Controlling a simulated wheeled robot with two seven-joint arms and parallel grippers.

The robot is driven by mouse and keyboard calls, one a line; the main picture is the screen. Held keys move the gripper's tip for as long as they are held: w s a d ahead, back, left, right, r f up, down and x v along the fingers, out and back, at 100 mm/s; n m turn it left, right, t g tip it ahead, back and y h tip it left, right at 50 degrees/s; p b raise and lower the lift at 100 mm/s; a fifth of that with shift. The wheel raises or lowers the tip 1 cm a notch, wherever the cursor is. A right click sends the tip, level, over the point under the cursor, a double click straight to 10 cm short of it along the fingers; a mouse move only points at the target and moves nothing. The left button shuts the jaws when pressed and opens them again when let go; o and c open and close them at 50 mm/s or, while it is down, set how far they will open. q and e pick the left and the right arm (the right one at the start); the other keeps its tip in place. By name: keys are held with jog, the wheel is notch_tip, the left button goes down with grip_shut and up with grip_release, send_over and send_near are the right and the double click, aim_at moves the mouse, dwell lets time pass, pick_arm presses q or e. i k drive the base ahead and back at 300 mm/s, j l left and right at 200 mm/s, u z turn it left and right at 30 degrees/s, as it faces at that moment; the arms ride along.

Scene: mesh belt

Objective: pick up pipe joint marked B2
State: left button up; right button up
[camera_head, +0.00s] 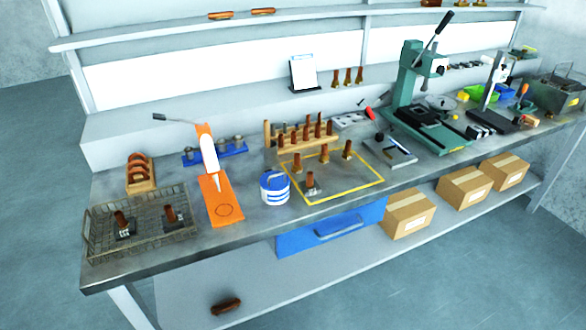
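Several copper-brown pipe joints stand upright on the metal workbench. One pipe joint (122,222) and another pipe joint (170,215), both with dark bases and small pale labels, are in the wire mesh basket (140,247) at the left. A front pipe joint (310,181), a left pipe joint (297,163), a middle pipe joint (324,153) and a right pipe joint (348,150) stand inside the yellow frame (345,194). The labels are too small to read, so I cannot tell which is B2. Neither of my grippers is in view.
A blue-and-white can (274,188) stands between the yellow frame and an orange stand (228,206) with a white tool. A wooden rack (302,141) of brown pieces is behind. A green press (410,85) stands to the right. Cardboard boxes (410,214) sit below.

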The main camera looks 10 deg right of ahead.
aim_at(297, 167)
jog(key=l+u, duration=0.15)
jog(key=l, duration=0.3)
jog(key=l+u, duration=0.1)
jog(key=l, duration=0.35)
jog(key=k+l+u, duration=0.15)
jog(key=l, duration=0.3)
jog(key=l+u, duration=0.15)
jog(key=l, duration=0.3)
jog(key=k+l+u, duration=0.1)
jog(key=l, duration=0.35)
jog(key=k+l+u, duration=0.15)
jog(key=l, duration=0.25)
jog(key=k+l+u, duration=0.1)
jog(key=l, duration=0.35)
jog(key=k+l+u, duration=0.15)
jog(key=l, duration=0.25)
